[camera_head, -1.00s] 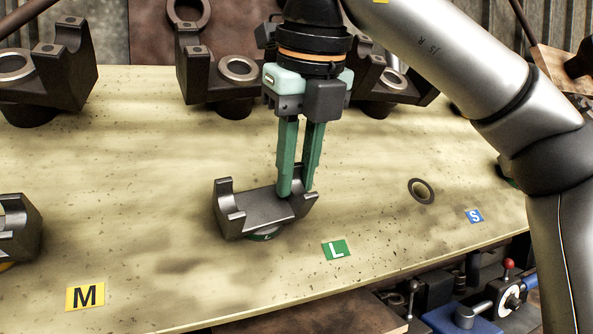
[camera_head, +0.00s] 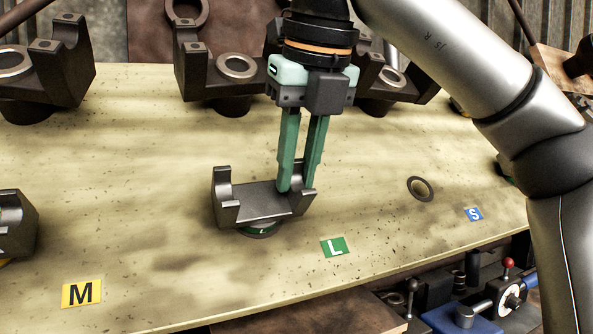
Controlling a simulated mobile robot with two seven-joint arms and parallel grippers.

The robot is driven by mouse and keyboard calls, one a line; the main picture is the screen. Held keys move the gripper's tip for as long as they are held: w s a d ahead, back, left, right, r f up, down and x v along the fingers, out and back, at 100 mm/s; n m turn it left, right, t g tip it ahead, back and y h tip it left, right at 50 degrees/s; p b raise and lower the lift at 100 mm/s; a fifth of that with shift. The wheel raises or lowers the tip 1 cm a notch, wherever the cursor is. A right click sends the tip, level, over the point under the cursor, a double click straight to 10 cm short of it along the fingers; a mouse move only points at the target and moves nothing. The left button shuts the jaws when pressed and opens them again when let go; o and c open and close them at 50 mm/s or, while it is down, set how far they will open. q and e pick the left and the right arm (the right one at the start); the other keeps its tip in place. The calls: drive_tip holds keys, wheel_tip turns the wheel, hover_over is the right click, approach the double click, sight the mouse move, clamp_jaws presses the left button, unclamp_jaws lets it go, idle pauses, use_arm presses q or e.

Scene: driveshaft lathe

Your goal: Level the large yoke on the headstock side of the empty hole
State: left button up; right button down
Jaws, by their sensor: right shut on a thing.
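The large yoke (camera_head: 258,203) is a dark metal U-shaped piece with two upright ears, standing at the green L label (camera_head: 335,247). A green ring marked L shows under it. It looks nearly level. My right gripper (camera_head: 297,187) points down and is shut on the yoke's right ear, which its green fingers partly hide. An empty dark-rimmed hole (camera_head: 421,189) lies in the board to the right of the yoke. My left gripper is not in view.
The pale speckled board (camera_head: 130,190) carries several larger dark yokes along its back edge. Another yoke (camera_head: 15,225) sits at the left edge near the yellow M label (camera_head: 81,293). A blue S label (camera_head: 474,214) lies right of the hole. The board between is clear.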

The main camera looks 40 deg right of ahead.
drive_tip(key=shift+r, duration=0.25)
idle(0.3)
drive_tip(key=shift+w, duration=0.1)
drive_tip(key=c, duration=0.8)
unclamp_jaws()
drive_tip(key=shift+w+a+f, duration=0.1)
drive_tip(key=shift+a+f, duration=0.05)
drive_tip(key=shift+a, duration=0.05)
drive_tip(key=shift+c, duration=0.2)
drive_tip(key=shift+o, duration=0.7)
drive_tip(key=shift+d, duration=0.1)
drive_tip(key=shift+f, duration=0.2)
